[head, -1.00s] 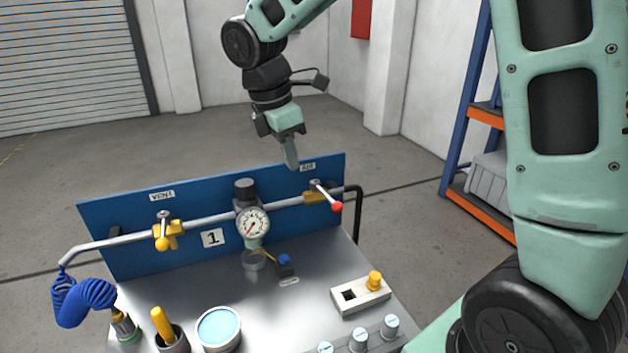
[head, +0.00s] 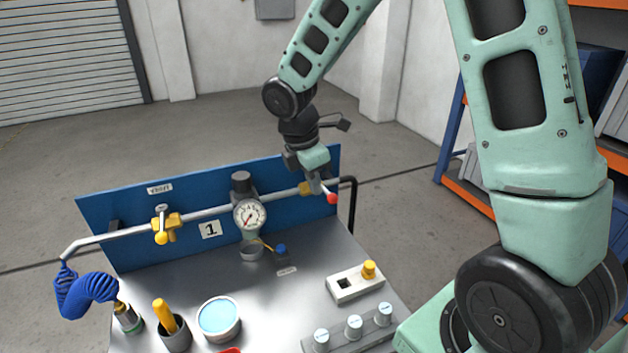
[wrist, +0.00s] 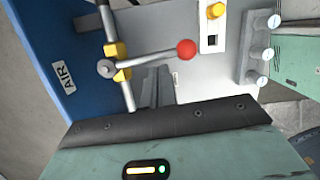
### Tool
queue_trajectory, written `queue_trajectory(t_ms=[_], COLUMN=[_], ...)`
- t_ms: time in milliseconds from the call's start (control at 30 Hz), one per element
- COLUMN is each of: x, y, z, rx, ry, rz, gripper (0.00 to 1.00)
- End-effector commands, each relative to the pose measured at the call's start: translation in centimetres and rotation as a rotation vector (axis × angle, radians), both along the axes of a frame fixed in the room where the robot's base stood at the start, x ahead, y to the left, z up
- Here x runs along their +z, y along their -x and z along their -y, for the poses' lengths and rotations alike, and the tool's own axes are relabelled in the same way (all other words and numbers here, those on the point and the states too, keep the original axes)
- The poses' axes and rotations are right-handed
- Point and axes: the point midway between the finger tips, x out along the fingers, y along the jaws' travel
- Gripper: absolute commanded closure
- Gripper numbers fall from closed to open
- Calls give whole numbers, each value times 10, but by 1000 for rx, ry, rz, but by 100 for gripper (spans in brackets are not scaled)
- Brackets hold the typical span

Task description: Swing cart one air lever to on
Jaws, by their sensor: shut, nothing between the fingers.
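The air lever is a metal handle with a red ball end (head: 332,198) on a yellow valve body (head: 306,188) at the right end of the pipe. In the wrist view the lever (wrist: 148,58) points away from the pipe, crosswise to it, with its red ball (wrist: 187,49) at the free end. The AIR label (wrist: 63,78) is on the blue panel there. My gripper (head: 318,187) is at the valve, its fingers shut and empty. In the wrist view the fingers (wrist: 155,88) lie close beside the lever; whether they touch it I cannot tell.
The vent valve (head: 161,232) with its yellow ball is at the left of the pipe. A gauge (head: 249,214) and the number 1 plate (head: 210,230) are between. A switch box (head: 350,288), a cup (head: 219,317) and a blue coiled hose (head: 82,294) are on or beside the cart.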

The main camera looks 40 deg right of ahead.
Motion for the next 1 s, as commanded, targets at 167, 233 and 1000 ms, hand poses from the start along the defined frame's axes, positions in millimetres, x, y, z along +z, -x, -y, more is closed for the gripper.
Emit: queue_trajectory(t_ms=[167, 233, 1000], x=[0, 0, 3], y=[0, 0, 5], z=[0, 0, 12], rx=[0, 3, 180], ry=[0, 0, 0], rz=[0, -1, -2], gripper=[100, 100, 100])
